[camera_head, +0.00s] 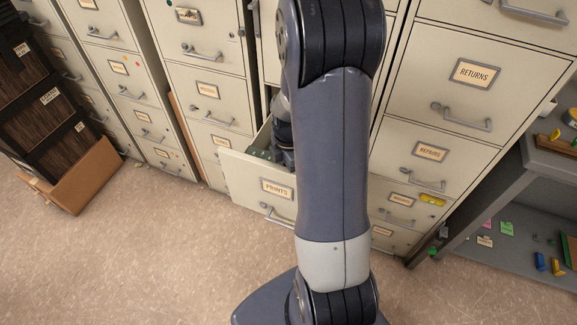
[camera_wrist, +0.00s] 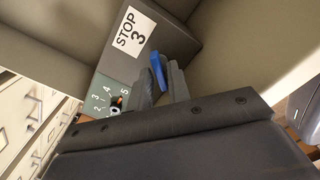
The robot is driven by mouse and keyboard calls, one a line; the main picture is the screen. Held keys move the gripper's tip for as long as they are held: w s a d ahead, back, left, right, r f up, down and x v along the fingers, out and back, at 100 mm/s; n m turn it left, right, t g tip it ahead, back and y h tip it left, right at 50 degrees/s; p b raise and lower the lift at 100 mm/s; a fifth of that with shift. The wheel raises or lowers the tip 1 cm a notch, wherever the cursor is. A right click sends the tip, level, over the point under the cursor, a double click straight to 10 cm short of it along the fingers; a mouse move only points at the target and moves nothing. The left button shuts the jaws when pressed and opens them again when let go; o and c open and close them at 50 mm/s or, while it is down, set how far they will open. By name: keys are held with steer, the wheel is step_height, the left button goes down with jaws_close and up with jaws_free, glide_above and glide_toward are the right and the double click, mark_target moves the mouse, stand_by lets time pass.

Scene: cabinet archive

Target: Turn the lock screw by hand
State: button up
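In the wrist view a narrow blue piece (camera_wrist: 156,65), possibly the lock screw's handle, stands in front of a grey block (camera_wrist: 165,38) labelled "STOP 3". My gripper (camera_wrist: 161,72) has its two dark fingers on either side of the blue piece. I cannot tell whether they touch it or grip it. A green plate (camera_wrist: 100,98) with white numbers lies to the left, with a small orange and black part (camera_wrist: 117,102) on it. In the head view my gripper is hidden, reaching into the open drawer labelled PRINTS (camera_head: 240,175).
Beige drawer walls (camera_wrist: 235,45) rise close around the gripper. In the head view, cabinets with shut drawers, such as RETURNS (camera_head: 430,75), stand either side. A grey shelf unit (camera_head: 515,240) stands at right, a brown box (camera_head: 85,178) at left. The floor in front is clear.

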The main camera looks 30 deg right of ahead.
steer(key=shift+o, duration=0.8)
steer(key=shift+r, duration=0.1)
steer(key=shift+r+p, duration=0.85)
steer(key=shift+r, duration=0.15)
